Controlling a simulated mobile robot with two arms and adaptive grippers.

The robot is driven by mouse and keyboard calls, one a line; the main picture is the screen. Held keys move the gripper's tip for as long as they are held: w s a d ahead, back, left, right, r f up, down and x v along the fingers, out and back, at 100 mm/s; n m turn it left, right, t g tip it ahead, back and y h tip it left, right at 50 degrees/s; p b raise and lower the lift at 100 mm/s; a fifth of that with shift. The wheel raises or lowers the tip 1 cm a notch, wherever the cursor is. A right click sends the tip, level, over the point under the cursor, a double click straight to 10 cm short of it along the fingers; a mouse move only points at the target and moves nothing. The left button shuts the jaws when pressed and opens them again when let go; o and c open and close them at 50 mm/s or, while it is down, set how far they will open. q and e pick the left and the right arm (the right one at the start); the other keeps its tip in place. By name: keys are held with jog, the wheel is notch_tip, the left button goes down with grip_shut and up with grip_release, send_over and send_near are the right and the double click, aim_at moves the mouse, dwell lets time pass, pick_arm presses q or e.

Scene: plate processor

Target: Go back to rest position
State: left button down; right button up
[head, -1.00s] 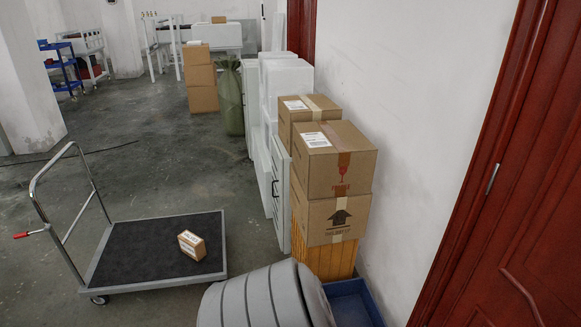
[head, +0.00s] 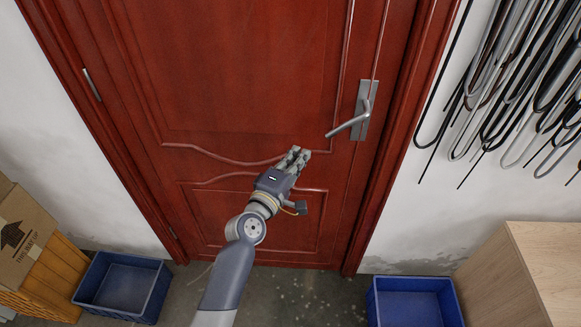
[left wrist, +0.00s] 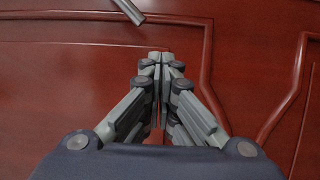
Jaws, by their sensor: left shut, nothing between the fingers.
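My left gripper (head: 294,158) is raised in front of a closed red door (head: 230,70), below and to the left of its handle. In the left wrist view the gripper (left wrist: 161,62) has its fingertips together with nothing between them, and the red door panel (left wrist: 60,90) fills the background. The metal door handle (head: 350,122) is apart from the gripper in the head view. The end of a grey bar, likely the handle (left wrist: 130,10), shows at the top of the wrist view. My right gripper is not in view.
A blue bin (head: 125,285) and a cardboard box (head: 25,235) stand left of the door. Another blue bin (head: 414,292) and a wooden cabinet (head: 515,275) stand at the right. Dark cables (head: 530,75) hang on the white wall. Some floor (head: 290,285) before the door is clear.

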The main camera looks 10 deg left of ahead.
pick_arm(q)
jog(key=shift+v, duration=1.95)
